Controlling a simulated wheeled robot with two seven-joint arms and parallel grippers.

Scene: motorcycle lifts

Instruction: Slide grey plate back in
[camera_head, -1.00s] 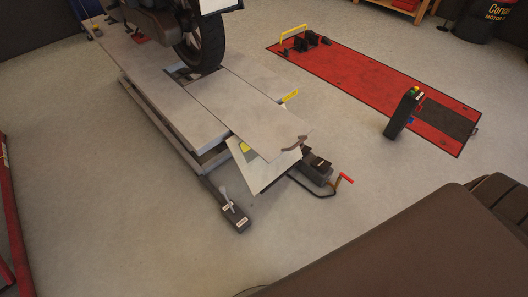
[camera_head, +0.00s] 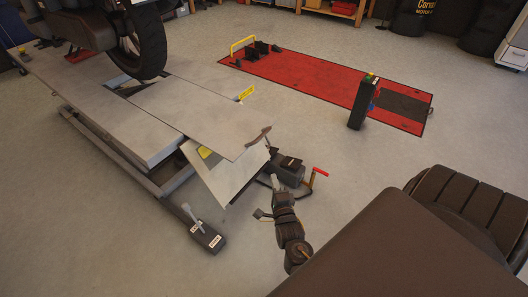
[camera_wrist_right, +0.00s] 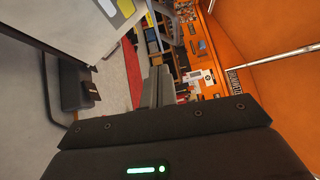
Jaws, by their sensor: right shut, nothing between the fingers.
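The grey plate (camera_head: 196,112) sticks out past the near end of the motorcycle lift (camera_head: 112,118), with a small brown handle-like piece (camera_head: 259,137) at its outer corner. A pale sloping ramp panel (camera_head: 228,178) lies below it. My right gripper (camera_head: 275,182) is shut and empty, just beyond the plate's outer end and lower right of the handle piece, apart from it in the picture. In the right wrist view its closed fingers (camera_wrist_right: 157,86) point forward, and a pale grey panel (camera_wrist_right: 75,25) is at upper left. My left gripper is out of view.
A dark unit with a red-handled crank (camera_head: 319,172) stands close beside my right gripper. A motorcycle wheel (camera_head: 138,40) rests on the lift. A black control post (camera_head: 360,102) and a red floor lift (camera_head: 330,82) are to the right. Floor between them is clear.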

